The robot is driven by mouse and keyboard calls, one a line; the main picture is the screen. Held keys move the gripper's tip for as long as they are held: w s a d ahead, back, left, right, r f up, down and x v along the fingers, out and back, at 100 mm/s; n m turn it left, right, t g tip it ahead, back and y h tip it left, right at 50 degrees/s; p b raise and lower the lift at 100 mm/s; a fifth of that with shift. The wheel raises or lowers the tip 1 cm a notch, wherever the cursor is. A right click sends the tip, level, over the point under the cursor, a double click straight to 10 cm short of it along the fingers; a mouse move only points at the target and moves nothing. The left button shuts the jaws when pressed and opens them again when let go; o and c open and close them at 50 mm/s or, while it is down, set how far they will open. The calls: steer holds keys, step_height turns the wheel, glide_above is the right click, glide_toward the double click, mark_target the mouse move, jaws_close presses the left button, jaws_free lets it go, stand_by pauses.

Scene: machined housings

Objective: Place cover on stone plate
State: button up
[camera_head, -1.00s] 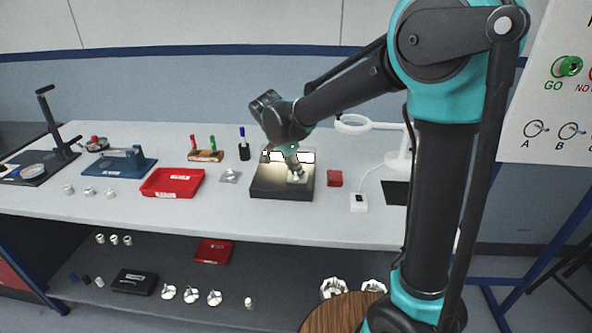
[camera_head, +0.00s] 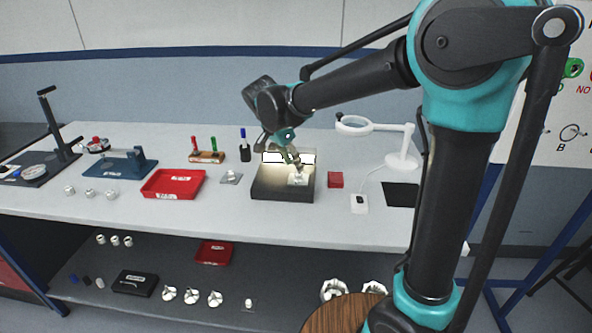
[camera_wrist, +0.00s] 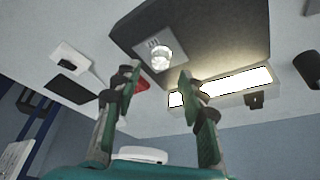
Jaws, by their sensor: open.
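The dark stone plate (camera_head: 268,191) stands on the bench, with a bright light bar along its back. A small shiny metal piece, seemingly the cover (camera_head: 298,177), rests on a pale square pad on the plate's right part. In the wrist view the round shiny cover (camera_wrist: 161,58) sits on its square pad on the dark plate (camera_wrist: 205,25). My gripper (camera_head: 293,160) is just above and left of the cover. In the wrist view its two fingers (camera_wrist: 157,76) are spread with nothing between them, apart from the cover. Whether the pad belongs to the cover is unclear.
A similar metal piece on a square pad (camera_head: 231,177) lies left of the plate. A red tray (camera_head: 173,183) is farther left.

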steer(key=v, duration=0.7)
steer(key=shift+r, duration=0.25)
